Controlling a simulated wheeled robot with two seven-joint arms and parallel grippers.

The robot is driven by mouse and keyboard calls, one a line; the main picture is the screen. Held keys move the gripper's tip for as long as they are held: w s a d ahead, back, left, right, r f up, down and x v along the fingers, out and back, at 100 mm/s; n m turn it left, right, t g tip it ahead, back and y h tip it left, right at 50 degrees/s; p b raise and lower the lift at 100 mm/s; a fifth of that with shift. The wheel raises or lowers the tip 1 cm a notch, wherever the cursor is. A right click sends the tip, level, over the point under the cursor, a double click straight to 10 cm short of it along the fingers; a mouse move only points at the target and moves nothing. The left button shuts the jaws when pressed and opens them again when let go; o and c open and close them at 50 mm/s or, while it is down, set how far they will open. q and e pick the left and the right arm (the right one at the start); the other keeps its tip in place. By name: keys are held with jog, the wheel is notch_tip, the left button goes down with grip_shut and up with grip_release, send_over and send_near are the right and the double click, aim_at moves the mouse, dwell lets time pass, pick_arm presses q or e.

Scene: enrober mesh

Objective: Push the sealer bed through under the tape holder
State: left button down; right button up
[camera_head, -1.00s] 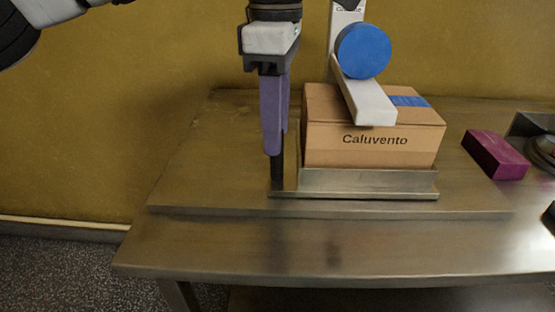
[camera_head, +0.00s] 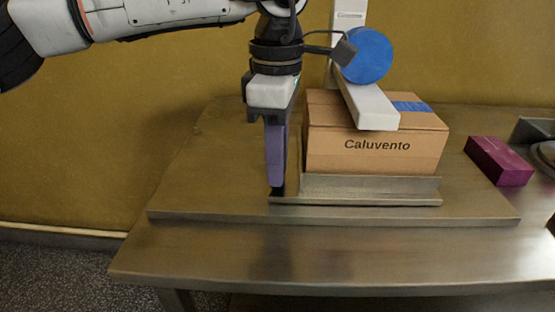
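The sealer bed (camera_head: 370,188) is a low metal tray on the worktable. A brown cardboard box (camera_head: 375,150) marked "Caluvento" sits upright on it, with a blue tape strip (camera_head: 411,107) on the right of its top. The tape holder (camera_head: 368,105) has a pale bar reaching over the box top and a blue roll (camera_head: 367,56). My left gripper (camera_head: 277,185) points down at the bed's left end, left of the box. Its purple fingers overlap in this view, so their gap is hidden. A small dark part shows below the fingertips. My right gripper is not in view.
A raised metal plate (camera_head: 210,190) lies under the bed, on the metal table (camera_head: 330,260). A dark magenta block (camera_head: 499,161) lies to the right, with a metal fixture (camera_head: 534,130) behind it. The plate left of my gripper and the table's front are clear.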

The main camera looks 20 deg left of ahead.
aim_at(311, 120)
pick_arm(q)
jog(key=shift+d+r, duration=0.1)
jog(key=shift+d, duration=0.15)
jog(key=d+p, duration=0.1)
jog(key=d, duration=0.1)
jog(key=w+d+p, duration=0.1)
jog(key=shift+w+d, duration=0.1)
jog(key=shift+d, duration=0.4)
jog(key=c, duration=1.6)
grip_release()
jog(key=shift+c, duration=0.2)
notch_tip(311, 120, up, 9)
jog(key=shift+r+p, duration=0.2)
jog(key=shift+p, duration=0.55)
jog(key=shift+r, duration=0.4)
